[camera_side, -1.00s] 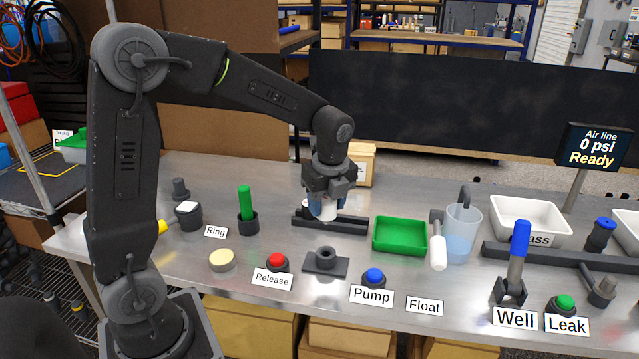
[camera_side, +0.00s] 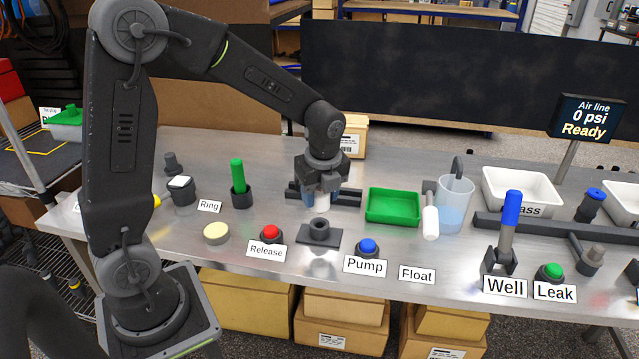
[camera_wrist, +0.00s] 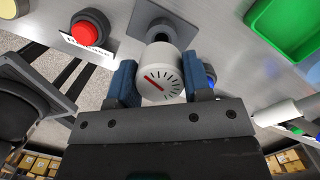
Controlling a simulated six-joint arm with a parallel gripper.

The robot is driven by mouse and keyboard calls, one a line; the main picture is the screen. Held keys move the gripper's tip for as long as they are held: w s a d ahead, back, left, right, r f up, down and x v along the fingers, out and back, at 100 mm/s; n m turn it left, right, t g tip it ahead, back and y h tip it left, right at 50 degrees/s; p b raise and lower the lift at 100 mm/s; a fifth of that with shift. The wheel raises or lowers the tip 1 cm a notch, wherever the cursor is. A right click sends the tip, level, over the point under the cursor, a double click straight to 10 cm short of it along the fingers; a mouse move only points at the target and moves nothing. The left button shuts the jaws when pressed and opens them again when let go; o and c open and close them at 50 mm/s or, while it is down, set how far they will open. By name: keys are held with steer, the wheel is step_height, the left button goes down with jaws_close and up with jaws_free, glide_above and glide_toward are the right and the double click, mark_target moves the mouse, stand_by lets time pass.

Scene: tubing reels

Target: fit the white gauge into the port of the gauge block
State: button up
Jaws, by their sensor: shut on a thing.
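The white gauge (camera_wrist: 160,80) is round, with black tick marks and a red needle on its face. My gripper (camera_wrist: 163,84) is shut on it, one blue finger pad on each side. In the side view, my gripper (camera_side: 321,198) holds the gauge (camera_side: 322,203) behind and above the gauge block (camera_side: 319,235), apart from it. The block is a dark square plate with a short round port on top. In the wrist view, the block (camera_wrist: 140,14) shows just beyond the gauge, which hides part of it. The gauge's lower end is hidden there.
The red Release button (camera_side: 270,233) is left of the block and the blue Pump button (camera_side: 368,247) right of it. A green tray (camera_side: 392,207) lies to the right. A dark rail (camera_side: 350,197) is behind my gripper. A cream disc (camera_side: 216,233) lies at left.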

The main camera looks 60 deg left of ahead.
mark_target(320, 213)
steer(key=shift+f, duration=0.8)
steer(key=shift+f, duration=0.3)
steer(key=shift+f, duration=1.1)
steer(key=shift+f, duration=0.3)
steer(key=o, duration=1)
steer(key=r, duration=0.4)
steer(key=d+r, duration=0.1)
steer(key=r, duration=0.4)
steer(key=d+r, duration=0.1)
steer(key=r, duration=0.3)
steer(key=shift+s+r, duration=0.15)
steer(key=shift+r, duration=0.2)
